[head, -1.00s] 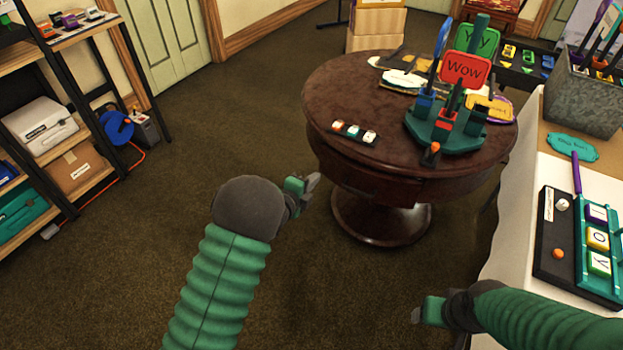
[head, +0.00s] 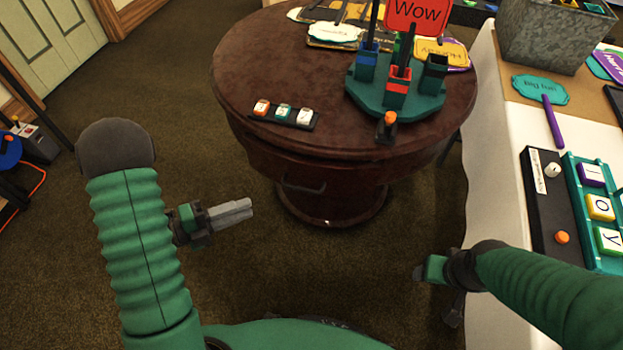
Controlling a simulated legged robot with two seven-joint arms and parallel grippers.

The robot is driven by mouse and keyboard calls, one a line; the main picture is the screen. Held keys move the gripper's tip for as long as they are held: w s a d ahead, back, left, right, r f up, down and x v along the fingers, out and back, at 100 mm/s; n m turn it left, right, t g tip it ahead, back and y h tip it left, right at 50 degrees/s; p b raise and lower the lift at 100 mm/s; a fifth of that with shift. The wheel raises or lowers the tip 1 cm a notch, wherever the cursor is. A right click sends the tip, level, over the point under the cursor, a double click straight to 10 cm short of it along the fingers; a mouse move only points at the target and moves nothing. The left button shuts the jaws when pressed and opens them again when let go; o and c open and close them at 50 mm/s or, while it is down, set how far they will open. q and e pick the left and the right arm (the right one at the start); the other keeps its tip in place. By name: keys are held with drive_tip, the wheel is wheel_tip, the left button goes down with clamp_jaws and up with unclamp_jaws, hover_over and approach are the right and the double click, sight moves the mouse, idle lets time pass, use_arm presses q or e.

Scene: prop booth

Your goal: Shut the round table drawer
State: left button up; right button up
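The round table (head: 270,60) is dark reddish-brown wood on a pedestal, at the upper middle of the head view. Its drawer (head: 345,180) is in the front side below the top, with a dark curved handle (head: 303,187). I cannot tell clearly how far the drawer stands out. My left gripper (head: 250,208) is in front of the table, left of and nearer than the handle, apart from it. Its grey fingers lie together with nothing between them. My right gripper (head: 430,280) is low at the right, beside the white-covered table; its fingers are mostly hidden.
On the round table are a strip with several blocks (head: 284,113), a teal holder (head: 420,103) with a red "Wow" sign (head: 417,14), and other signs. A white-covered table (head: 497,140) with a game board and a grey bin (head: 555,35) stands close at right.

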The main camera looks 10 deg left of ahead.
sight(302, 188)
use_arm(q)
drive_tip(key=b+x, duration=0.4)
drive_tip(key=x, duration=1.2)
drive_tip(key=shift+s+d+f, duration=0.1)
drive_tip(key=shift+s+d, duration=0.05)
drive_tip(key=shift+d, duration=0.15)
drive_tip(key=c, duration=0.4)
clamp_jaws()
use_arm(e)
drive_tip(key=f, duration=0.4)
drive_tip(key=shift+s+d+f, duration=0.1)
drive_tip(key=shift+s+d, duration=0.05)
drive_tip(key=shift+d, duration=0.1)
